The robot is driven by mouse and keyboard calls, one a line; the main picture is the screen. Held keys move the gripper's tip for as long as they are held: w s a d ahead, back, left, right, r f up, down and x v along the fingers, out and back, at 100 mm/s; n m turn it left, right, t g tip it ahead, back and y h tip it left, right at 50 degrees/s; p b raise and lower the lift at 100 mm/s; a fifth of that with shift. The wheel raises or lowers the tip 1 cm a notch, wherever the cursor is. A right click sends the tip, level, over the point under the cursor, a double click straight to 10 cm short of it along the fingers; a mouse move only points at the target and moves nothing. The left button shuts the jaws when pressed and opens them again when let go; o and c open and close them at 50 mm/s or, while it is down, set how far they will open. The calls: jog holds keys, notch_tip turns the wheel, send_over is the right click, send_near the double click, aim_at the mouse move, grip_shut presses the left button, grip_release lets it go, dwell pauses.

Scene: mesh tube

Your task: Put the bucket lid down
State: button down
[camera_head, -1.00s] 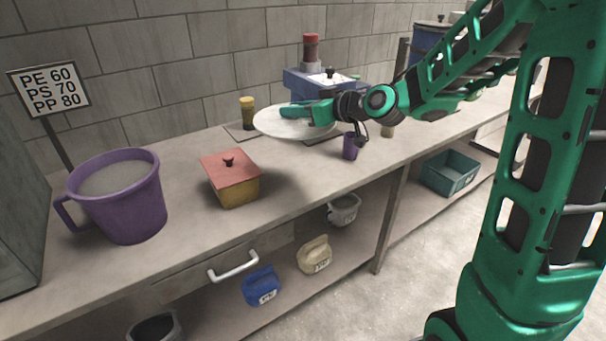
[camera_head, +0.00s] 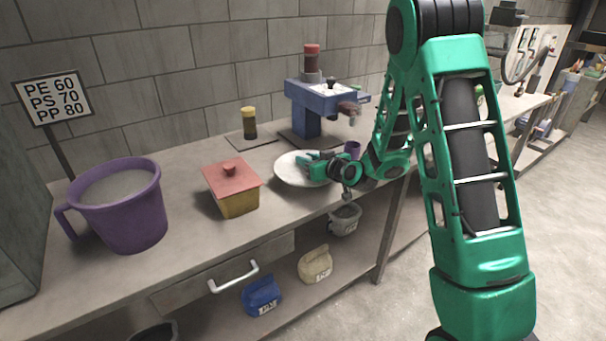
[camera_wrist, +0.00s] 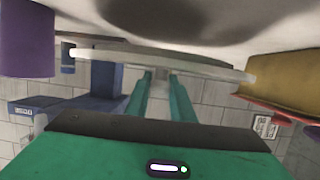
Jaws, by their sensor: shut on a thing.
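The bucket lid is a pale, round, flat disc (camera_head: 287,170) over the bench near its front edge, right of the red-topped yellow box. My gripper (camera_head: 308,164) is shut on the lid. The wrist view shows the pale lid (camera_wrist: 205,66) at the ends of my two green fingers (camera_wrist: 160,76). That view is upside down, with the bench at the top. A gap and a dark shadow show between lid and bench, so the lid appears just above the surface. The large purple bucket (camera_head: 122,215), open and filled with pale material, stands at the left.
The yellow box with red lid (camera_head: 232,187) stands close left of the held lid. A small purple cup (camera_head: 352,149) is behind my gripper. A blue machine (camera_head: 308,105) and a yellow-capped jar (camera_head: 249,124) stand at the back. Bare bench lies between bucket and box.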

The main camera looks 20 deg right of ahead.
aim_at(326, 181)
jog(key=shift+f, duration=2.15)
jog(key=shift+f, duration=0.1)
jog(key=c, duration=1.5)
grip_release()
jog(key=shift+s, duration=0.1)
jog(key=v, duration=1)
jog(key=shift+s+d+r, duration=0.15)
jog(key=shift+d+r, duration=0.1)
jog(key=shift+s+r, duration=0.2)
jog(key=shift+s, duration=0.4)
